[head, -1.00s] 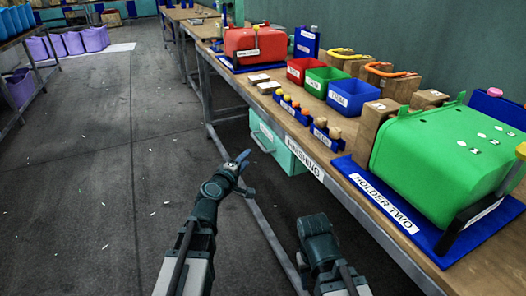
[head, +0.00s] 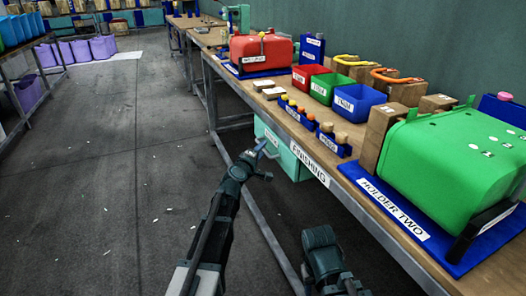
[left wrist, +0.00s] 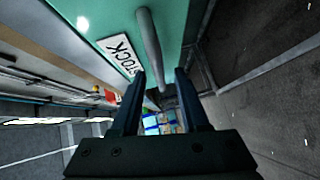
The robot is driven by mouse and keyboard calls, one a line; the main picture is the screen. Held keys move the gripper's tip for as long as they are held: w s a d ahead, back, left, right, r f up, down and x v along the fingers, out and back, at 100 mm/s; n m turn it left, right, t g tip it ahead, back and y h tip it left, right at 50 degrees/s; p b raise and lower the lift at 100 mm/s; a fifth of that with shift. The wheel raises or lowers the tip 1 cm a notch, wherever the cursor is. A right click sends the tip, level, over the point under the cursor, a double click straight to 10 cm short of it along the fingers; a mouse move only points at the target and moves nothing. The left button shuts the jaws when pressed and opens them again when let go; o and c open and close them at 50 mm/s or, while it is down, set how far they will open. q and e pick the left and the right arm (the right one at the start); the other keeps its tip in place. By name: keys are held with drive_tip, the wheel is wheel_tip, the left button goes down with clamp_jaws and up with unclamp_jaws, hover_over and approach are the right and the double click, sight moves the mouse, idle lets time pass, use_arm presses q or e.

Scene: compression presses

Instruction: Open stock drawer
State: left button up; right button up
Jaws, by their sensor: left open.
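The stock drawer (head: 290,158) is a teal box front under the finishing table, and no open interior shows. In the left wrist view its teal face (left wrist: 190,12) fills the top, with a white STOCK label (left wrist: 118,52). A grey bar handle (left wrist: 149,45) stands across that face. My left gripper (head: 262,146) is at the drawer front. In the left wrist view my left gripper (left wrist: 160,78) is open, with the handle's lower end between its two fingers; I cannot tell whether they touch it. My right arm shows low in the head view, but its fingers do not.
The finishing table (head: 415,235) stands along the right, carrying a green press (head: 435,150), a red press (head: 262,48) and red, green and blue bins (head: 355,103). A table leg and lower rail (head: 262,225) run beside my arms. Open floor (head: 110,200) lies to the left.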

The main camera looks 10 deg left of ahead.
use_arm(q)
drive_tip(key=shift+x, duration=0.95)
clamp_jaws()
idle(0.8)
